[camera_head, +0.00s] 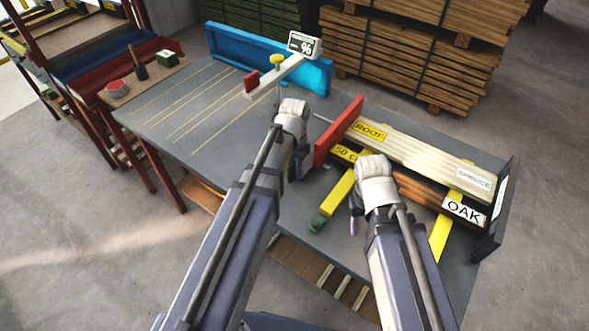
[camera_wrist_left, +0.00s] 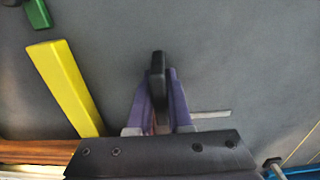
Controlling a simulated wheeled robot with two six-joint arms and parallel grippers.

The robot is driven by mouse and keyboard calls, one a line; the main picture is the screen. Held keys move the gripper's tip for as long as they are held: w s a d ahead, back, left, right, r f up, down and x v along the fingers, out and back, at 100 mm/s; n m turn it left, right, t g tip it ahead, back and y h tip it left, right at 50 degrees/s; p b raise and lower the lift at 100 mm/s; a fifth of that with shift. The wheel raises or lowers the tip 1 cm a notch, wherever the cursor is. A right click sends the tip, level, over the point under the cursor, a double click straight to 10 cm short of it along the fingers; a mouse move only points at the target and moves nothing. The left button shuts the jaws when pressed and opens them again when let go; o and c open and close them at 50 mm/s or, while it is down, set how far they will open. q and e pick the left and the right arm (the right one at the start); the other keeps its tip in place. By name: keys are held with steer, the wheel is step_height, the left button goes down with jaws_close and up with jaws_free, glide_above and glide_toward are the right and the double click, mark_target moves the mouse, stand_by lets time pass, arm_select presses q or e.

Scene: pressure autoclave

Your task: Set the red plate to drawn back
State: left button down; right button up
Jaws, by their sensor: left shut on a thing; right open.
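The red plate (camera_head: 337,133) stands upright near the middle of the grey table, at the left end of the stacked boards. Its face appears close to or against the board ends; I cannot tell if they touch. A thin rod (camera_head: 322,119) comes out of its left side. My left gripper (camera_head: 303,166) is low, just left of the plate. In the left wrist view its purple fingers (camera_wrist_left: 156,98) are shut on a black upright handle (camera_wrist_left: 158,68). What the handle joins is hidden. My right gripper (camera_head: 353,215) is open, in front of the boards.
A blue fence (camera_head: 240,50) and a % display (camera_head: 304,45) stand behind.

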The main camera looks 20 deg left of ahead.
stand_by(0.6)
arm_select(q)
steer(key=w+a, duration=0.1)
steer(key=a, duration=0.2)
steer(key=w+a, duration=0.1)
steer(key=a, duration=0.2)
steer(key=w+a, duration=0.1)
steer(key=a, duration=0.3)
steer(key=shift+w+a, duration=0.1)
steer(key=shift+w, duration=0.3)
arm_select(e)
steer(key=shift+d, duration=0.1)
arm_select(q)
steer(key=c, duration=0.8)
jaws_free()
steer(key=shift+a, duration=0.1)
steer(key=shift+c, duration=0.2)
steer(key=shift+r, duration=0.15)
arm_select(e)
steer(key=shift+r, duration=0.15)
arm_select(q)
step_height(320, 180, up, 8)
steer(key=p, duration=0.8)
steer(key=shift+f, duration=0.2)
arm_select(e)
step_height(320, 180, up, 8)
steer(key=shift+f, duration=0.25)
